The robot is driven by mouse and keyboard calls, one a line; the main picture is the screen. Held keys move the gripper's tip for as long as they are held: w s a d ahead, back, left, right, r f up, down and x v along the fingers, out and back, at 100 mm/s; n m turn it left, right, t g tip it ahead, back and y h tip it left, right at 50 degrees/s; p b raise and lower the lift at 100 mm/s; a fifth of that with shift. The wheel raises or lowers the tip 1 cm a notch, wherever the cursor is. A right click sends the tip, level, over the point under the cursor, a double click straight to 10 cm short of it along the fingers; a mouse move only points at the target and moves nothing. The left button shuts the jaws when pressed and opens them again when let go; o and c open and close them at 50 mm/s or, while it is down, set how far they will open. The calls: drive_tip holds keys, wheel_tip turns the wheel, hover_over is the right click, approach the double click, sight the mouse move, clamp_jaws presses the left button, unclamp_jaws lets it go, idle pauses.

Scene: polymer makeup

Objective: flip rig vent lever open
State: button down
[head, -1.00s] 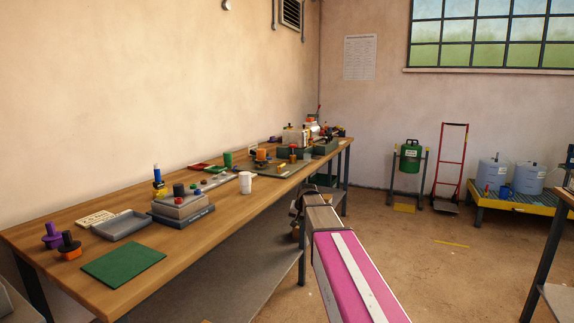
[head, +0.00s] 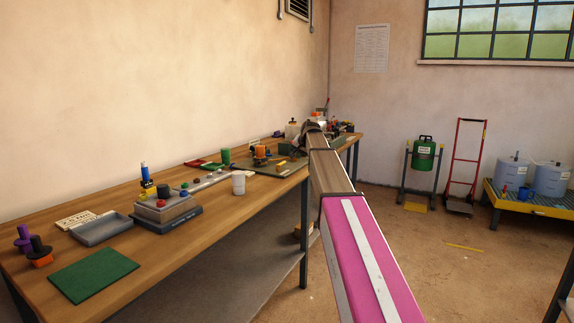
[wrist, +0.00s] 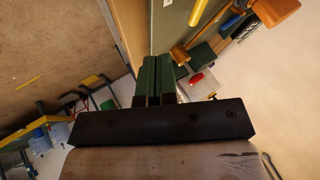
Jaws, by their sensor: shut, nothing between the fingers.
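My gripper (wrist: 158,62) shows in the wrist view with its two green fingers shut together and nothing between them. In the head view my arm reaches over the far part of the bench and hides its own gripper. An orange cylinder (head: 261,152) stands on a dark green board (head: 275,169) there. In the wrist view an orange cylinder (wrist: 276,10) lies at the top right, apart from my fingers. I cannot make out which part is the rig vent lever; small parts at the far bench end are partly behind my arm.
The wooden bench (head: 110,270) runs along the left wall. A white cup (head: 238,184), a grey tray (head: 101,228) and a green mat (head: 94,274) are on it. A red hand truck (head: 465,165) stands by the far wall. The floor right of my arm is mostly clear.

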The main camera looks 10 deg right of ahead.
sight(291, 170)
drive_tip(key=x, duration=1)
drive_tip(key=shift+w+f, duration=0.15)
drive_tip(key=shift+w+a+r, duration=0.2)
drive_tip(key=shift+w+a, duration=0.2)
drive_tip(key=shift+a, duration=0.15)
drive_tip(key=shift+w+a+r, duration=0.15)
drive_tip(key=shift+w+a, duration=0.2)
drive_tip(key=shift+a, duration=0.25)
drive_tip(key=shift+w+a+r, duration=0.15)
drive_tip(key=shift+w+a, duration=0.1)
drive_tip(key=shift+a, duration=0.2)
